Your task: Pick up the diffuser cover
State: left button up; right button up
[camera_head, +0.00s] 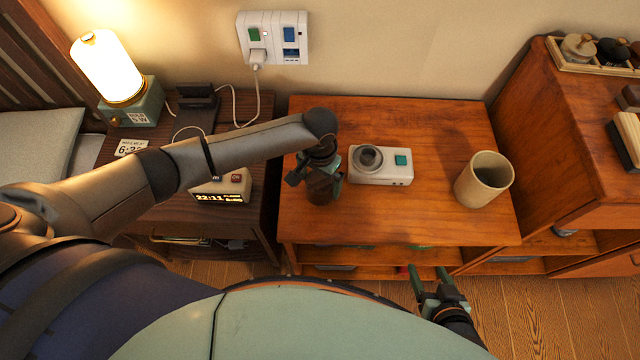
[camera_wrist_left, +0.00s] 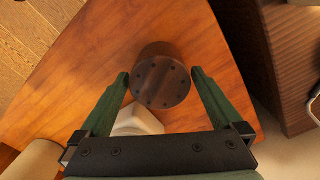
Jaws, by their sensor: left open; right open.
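The diffuser cover, a dark brown cylinder with small holes in its top (camera_wrist_left: 162,82), stands on the wooden cabinet top. In the head view the cover (camera_head: 322,190) is partly hidden under my left gripper (camera_head: 317,178). My left gripper (camera_wrist_left: 160,76) is open above it; its green fingertips lie to either side of the cover in the wrist view, with gaps. A white device (camera_head: 382,177) with a round recess and a teal button sits just right of the cover. My right gripper (camera_head: 428,276) is open and empty in front of the cabinet's front edge.
A beige cup (camera_head: 484,180) stands at the right of the cabinet top (camera_head: 430,125). A nightstand at left holds a lit lamp (camera_head: 108,70), a clock (camera_head: 222,188) and a dark stand (camera_head: 197,108). A taller dresser (camera_head: 570,130) bounds the right side.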

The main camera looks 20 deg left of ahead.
pick_arm(q)
jog(key=shift+f, duration=0.95)
jog(key=c, duration=1.1)
jog(key=shift+c, duration=0.2)
jog(key=shift+r, duration=0.2)
